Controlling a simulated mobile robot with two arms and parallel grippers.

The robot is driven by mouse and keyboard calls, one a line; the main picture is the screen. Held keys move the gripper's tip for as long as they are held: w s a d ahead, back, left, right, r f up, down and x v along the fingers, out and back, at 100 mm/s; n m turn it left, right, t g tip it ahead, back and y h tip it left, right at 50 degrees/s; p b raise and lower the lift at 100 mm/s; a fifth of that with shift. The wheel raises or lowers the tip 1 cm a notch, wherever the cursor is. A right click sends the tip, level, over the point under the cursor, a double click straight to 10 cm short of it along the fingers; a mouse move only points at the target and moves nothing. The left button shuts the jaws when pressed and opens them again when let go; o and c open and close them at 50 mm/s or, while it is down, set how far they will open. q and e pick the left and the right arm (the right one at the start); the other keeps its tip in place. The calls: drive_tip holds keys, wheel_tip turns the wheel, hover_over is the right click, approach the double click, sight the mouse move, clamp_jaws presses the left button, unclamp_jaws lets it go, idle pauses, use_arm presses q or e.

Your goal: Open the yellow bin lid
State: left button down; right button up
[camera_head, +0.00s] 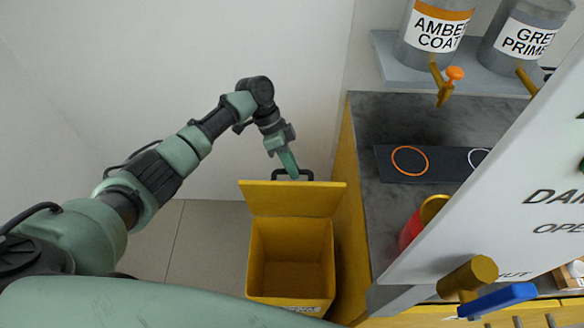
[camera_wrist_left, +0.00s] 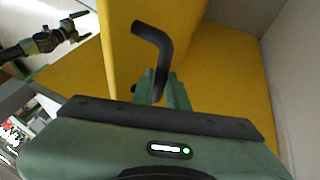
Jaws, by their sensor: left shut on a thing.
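The yellow bin (camera_head: 290,262) stands on the floor left of the yellow cabinet, and its inside shows empty. Its yellow lid (camera_head: 292,198) is raised at the far side of the opening. A black handle (camera_head: 306,173) sits on the lid's upper edge. My left gripper (camera_head: 293,174) is shut on this handle. In the left wrist view the bent black handle (camera_wrist_left: 155,45) runs between the green fingers (camera_wrist_left: 165,90) in front of the yellow lid (camera_wrist_left: 190,40).
A dark worktop (camera_head: 385,120) with a black mat (camera_head: 425,165) lies right of the bin. Two labelled tanks (camera_head: 436,30) stand on a grey shelf (camera_head: 400,73). A tilted white panel (camera_head: 490,220) covers the right side. A red container (camera_head: 411,232) is partly hidden.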

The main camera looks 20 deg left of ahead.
use_arm(q)
drive_tip(key=shift+s+a+f, duration=0.15)
drive_tip(key=shift+s+f, duration=0.1)
drive_tip(key=shift+f, duration=0.15)
drive_tip(key=c, duration=1.7)
unclamp_jaws()
drive_tip(key=o, duration=0.3)
drive_tip(key=shift+w, duration=0.25)
drive_tip(key=shift+r, duration=0.15)
drive_tip(key=shift+r, duration=0.2)
drive_tip(key=v, duration=0.7)
drive_tip(key=shift+w+a+b, duration=0.15)
drive_tip(key=shift+b, duration=0.3)
